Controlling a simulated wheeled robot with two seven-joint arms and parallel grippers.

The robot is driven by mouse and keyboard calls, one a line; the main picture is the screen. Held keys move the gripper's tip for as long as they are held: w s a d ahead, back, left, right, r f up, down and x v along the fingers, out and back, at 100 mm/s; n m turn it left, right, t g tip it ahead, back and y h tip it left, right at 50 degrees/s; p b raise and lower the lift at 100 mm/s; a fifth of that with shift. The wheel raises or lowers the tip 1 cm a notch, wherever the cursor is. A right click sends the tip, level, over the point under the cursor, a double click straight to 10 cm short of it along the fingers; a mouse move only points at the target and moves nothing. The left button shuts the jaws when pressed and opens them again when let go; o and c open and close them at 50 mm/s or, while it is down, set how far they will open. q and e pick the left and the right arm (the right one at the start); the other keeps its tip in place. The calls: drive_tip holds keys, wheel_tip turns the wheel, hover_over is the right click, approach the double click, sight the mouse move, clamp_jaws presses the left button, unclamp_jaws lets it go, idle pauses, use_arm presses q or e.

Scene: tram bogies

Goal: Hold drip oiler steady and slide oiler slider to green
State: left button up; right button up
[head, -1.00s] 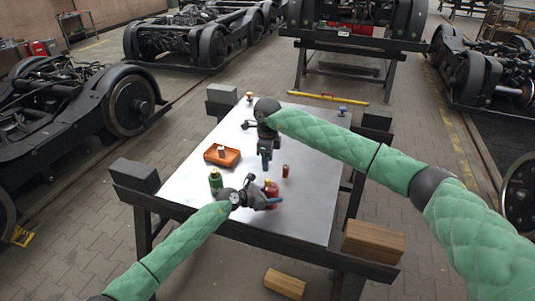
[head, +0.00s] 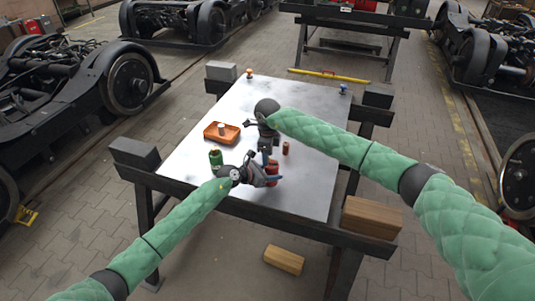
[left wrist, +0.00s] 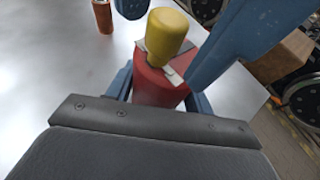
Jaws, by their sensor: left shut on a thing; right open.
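The drip oiler, a red body with a yellow top, is in the left wrist view (left wrist: 158,86). In the head view its red body (head: 273,168) is partly hidden by the grippers. My left gripper (head: 271,180) is shut around the red body near the table's front edge. A small pale piece (left wrist: 175,75) on a grey plate lies beside the yellow top; I cannot tell whether it is the slider. No green mark shows on the oiler.
A green can (head: 215,159) stands left of the left gripper. An orange tray (head: 232,140) holding a small item lies behind it. A small red-brown cylinder (head: 286,148) stands right of the right gripper. The back of the metal table (head: 290,95) is mostly clear.

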clamp_jaws()
